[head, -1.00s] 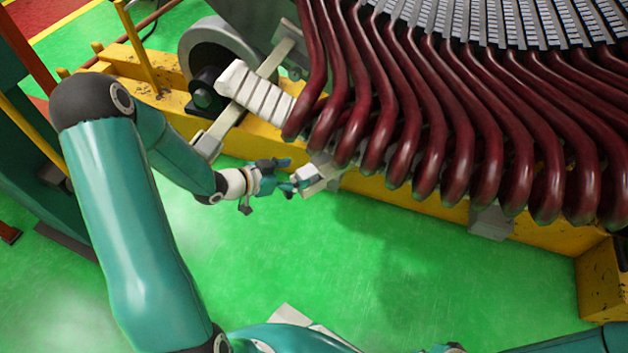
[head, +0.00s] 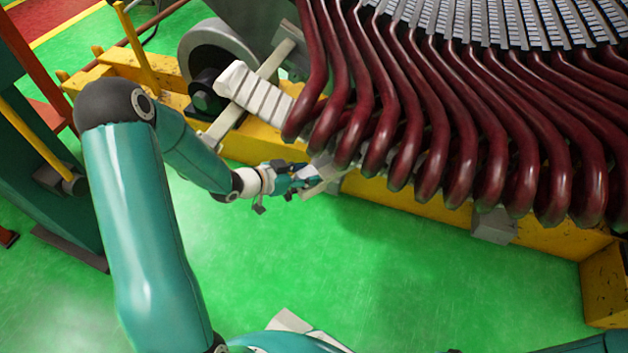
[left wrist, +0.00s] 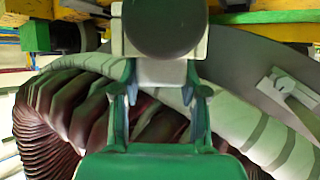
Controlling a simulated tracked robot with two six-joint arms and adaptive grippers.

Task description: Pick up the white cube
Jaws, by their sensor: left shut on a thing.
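My left gripper (head: 302,178) is in the middle of the head view, just below the lower left ends of the dark red coils. Its fingers are closed around the small white cube (head: 307,172), which is mostly hidden by them. In the left wrist view my left gripper (left wrist: 160,90) points up the picture. A pale block (left wrist: 160,72), which seems to be the cube, sits between its fingertips. I cannot tell whether the cube is clear of the grey bracket behind it. My right gripper is not in view.
The dark red coils (head: 420,140) overhang the gripper from above and right. A white wrapped bar (head: 255,95) and a grey wheel (head: 215,55) stand at upper left. A yellow beam (head: 400,197) runs behind. The green floor (head: 330,260) below is clear.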

